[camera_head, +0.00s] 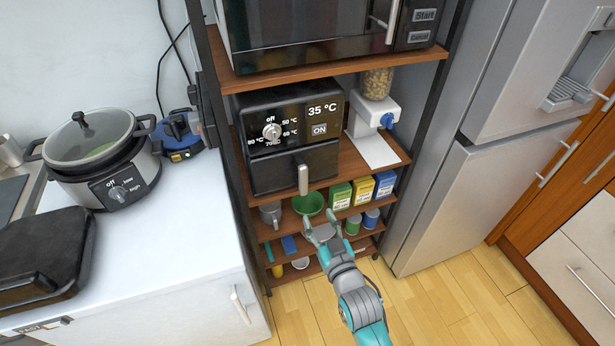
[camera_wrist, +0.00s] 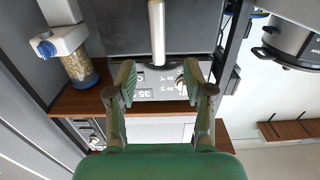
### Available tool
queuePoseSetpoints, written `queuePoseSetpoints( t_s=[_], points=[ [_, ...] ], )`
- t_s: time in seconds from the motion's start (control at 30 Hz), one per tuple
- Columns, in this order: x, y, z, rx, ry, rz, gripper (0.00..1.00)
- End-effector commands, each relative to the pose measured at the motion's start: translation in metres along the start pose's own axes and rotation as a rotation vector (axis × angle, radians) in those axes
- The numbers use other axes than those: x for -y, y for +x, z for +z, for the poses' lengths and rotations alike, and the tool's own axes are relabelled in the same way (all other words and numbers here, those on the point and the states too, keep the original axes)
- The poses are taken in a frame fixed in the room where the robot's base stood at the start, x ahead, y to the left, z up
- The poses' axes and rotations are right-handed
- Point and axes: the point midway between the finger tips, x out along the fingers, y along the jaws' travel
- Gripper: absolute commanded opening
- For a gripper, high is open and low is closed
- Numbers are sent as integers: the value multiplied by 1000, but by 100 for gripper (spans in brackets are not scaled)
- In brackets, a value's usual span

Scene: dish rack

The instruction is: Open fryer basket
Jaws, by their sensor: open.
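The black air fryer (camera_head: 262,113) stands on a middle wooden shelf, with a dial and a display reading 35 °C. Its basket front (camera_head: 275,170) looks flush with the body, and a pale upright handle (camera_head: 303,178) sticks out from it. My gripper (camera_head: 320,222) is open and empty, in front of the rack and lower in the picture than the handle. In the wrist view, which is upside down, my gripper (camera_wrist: 160,82) has its fingers spread, with the handle (camera_wrist: 157,35) lined up between and beyond them. I see no contact with the handle.
A microwave (camera_head: 330,30) sits on the shelf above. A cereal dispenser (camera_head: 375,110) stands right of the fryer. Lower shelves hold a green bowl (camera_head: 308,203), boxes and cans. A counter (camera_head: 175,245) is on the left and a fridge (camera_head: 480,160) on the right.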

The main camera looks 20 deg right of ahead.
Motion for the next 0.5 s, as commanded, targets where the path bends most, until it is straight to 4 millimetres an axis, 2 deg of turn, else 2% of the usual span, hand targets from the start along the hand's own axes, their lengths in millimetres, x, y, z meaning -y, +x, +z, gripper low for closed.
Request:
queuePoseSetpoints(
  t_s=[0.03,0.1,0.37,0.5],
  points=[
    [0,12,-7,-10,0,0,52],
    [0,23,-13,-15,0,0,52],
    [0,41,-18,-19,0,0,52],
    [0,59,-19,-20,0,0,52]
  ],
)
